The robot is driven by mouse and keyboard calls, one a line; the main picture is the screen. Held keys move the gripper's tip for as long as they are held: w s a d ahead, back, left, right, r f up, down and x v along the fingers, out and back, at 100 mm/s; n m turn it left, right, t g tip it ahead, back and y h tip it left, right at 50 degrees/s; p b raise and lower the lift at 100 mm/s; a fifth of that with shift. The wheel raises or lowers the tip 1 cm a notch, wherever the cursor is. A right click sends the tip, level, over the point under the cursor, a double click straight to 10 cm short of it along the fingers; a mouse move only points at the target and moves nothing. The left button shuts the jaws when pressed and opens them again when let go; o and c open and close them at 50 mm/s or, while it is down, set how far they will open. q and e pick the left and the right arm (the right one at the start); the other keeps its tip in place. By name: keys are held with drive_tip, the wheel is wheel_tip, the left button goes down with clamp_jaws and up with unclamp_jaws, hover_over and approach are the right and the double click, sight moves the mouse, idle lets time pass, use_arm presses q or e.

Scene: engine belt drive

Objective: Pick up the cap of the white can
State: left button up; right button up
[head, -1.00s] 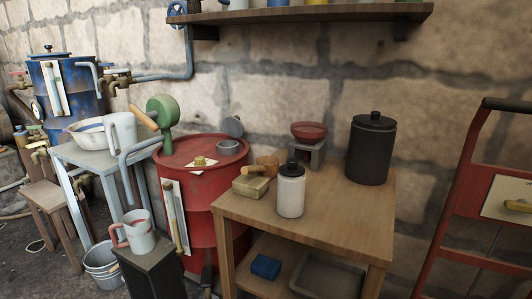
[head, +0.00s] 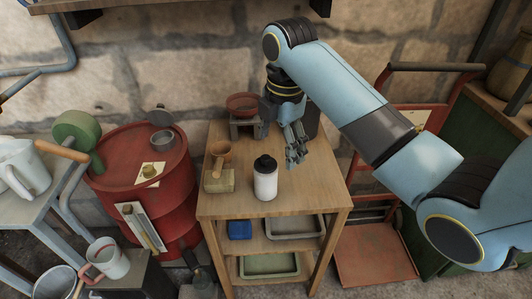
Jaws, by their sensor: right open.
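The white can (head: 265,184) stands upright on the wooden table (head: 289,205) near its front. Its black cap (head: 265,163) sits on top of it. My right gripper (head: 294,158) hangs over the table to the right of the can and a little behind it, fingers pointing down. It is open and empty, apart from the cap. My left gripper is not in view.
A wooden pestle and block (head: 219,180) lie left of the can. A red bowl on a stand (head: 243,105) is behind. The dark canister is mostly hidden by my arm. A red drum (head: 137,160) stands left, a red hand truck (head: 375,252) right.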

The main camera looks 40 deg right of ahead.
sight(267, 157)
drive_tip(key=w+n, duration=0.1)
drive_tip(key=w+r+n, duration=0.1)
drive_tip(key=w+r, duration=0.1)
drive_tip(key=shift+w+d+n, duration=0.25)
drive_tip(key=shift+w+n, duration=0.1)
drive_tip(key=shift+n, duration=0.05)
drive_tip(key=shift+w+n+g, duration=0.25)
drive_tip(key=shift+n+g, duration=0.05)
drive_tip(key=shift+n, duration=0.1)
wheel_tip(267, 157, down, 5)
drive_tip(key=shift+w+r, duration=0.1)
drive_tip(key=shift+r, duration=0.1)
drive_tip(key=f, duration=0.5)
drive_tip(key=shift+w+a+f, duration=0.15)
drive_tip(key=shift+w+f, duration=0.05)
drive_tip(key=shift+f, duration=0.1)
drive_tip(key=c, duration=1)
